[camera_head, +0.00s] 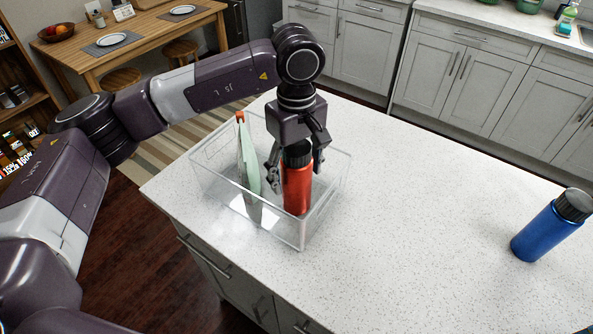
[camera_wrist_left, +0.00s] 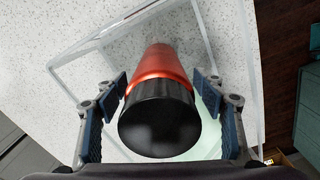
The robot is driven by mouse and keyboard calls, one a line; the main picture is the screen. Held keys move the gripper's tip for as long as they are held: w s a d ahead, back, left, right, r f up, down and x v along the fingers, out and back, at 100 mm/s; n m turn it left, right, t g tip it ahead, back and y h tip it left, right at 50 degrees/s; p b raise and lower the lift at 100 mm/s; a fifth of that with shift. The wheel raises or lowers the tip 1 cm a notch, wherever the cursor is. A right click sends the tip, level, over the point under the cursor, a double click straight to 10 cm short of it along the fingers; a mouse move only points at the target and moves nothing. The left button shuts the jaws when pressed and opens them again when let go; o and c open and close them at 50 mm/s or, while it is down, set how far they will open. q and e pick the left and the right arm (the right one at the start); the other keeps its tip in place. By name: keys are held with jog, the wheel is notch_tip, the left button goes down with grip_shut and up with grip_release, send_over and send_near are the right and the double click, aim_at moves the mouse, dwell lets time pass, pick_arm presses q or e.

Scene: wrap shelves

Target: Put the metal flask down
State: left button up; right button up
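The metal flask is red with a black cap; this red flask (camera_head: 297,190) is upright inside a clear plastic bin (camera_head: 303,233) on the counter. My left gripper (camera_head: 297,168) reaches down from above, with one finger on each side of the flask just below its cap. My right gripper is not in view.
A blue flask (camera_head: 545,230) with a dark cap stands at the counter's right. The speckled white counter (camera_head: 420,220) between them is clear.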

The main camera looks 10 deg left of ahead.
aim_at(296, 147)
pick_arm(q)
jog(key=shift+r, duration=0.15)
notch_tip(296, 147, up, 11)
jog(key=b, duration=0.2)
jog(key=shift+b, duration=0.35)
jog(key=shift+r, duration=0.55)
